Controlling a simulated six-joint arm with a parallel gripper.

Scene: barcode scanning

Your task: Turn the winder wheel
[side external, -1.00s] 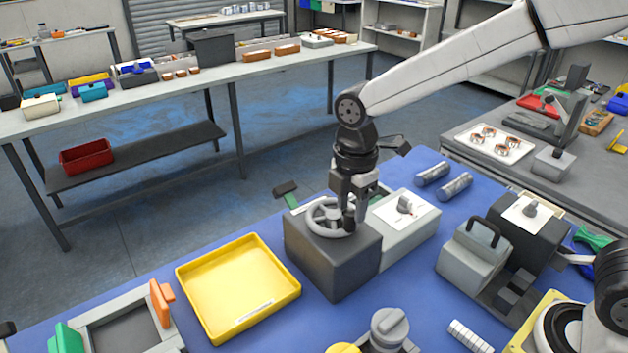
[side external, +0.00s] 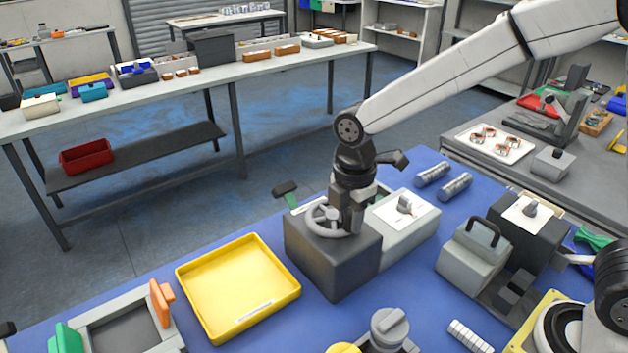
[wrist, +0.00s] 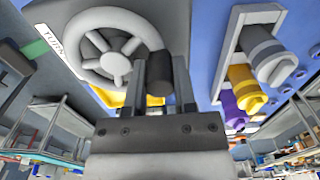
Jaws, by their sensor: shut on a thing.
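The grey spoked winder wheel (side external: 313,226) lies on top of a dark box (side external: 328,262) in the middle of the blue table. My gripper (side external: 349,222) points down at the wheel's right side. In the wrist view the wheel (wrist: 90,65) fills the upper left, with a dark upright handle (wrist: 151,64) at its rim. My gripper (wrist: 161,70) is shut on this handle, one finger on each side. The handle is mostly hidden by the fingers in the side view. A "TURN" label (wrist: 58,45) lies beside the wheel.
A light box with a grey knob (side external: 405,210) stands just right of the winder. A yellow tray (side external: 190,300) lies left of it. Two grey cylinders (side external: 444,182) lie behind on the right. A grey handled device (side external: 474,255) stands farther right.

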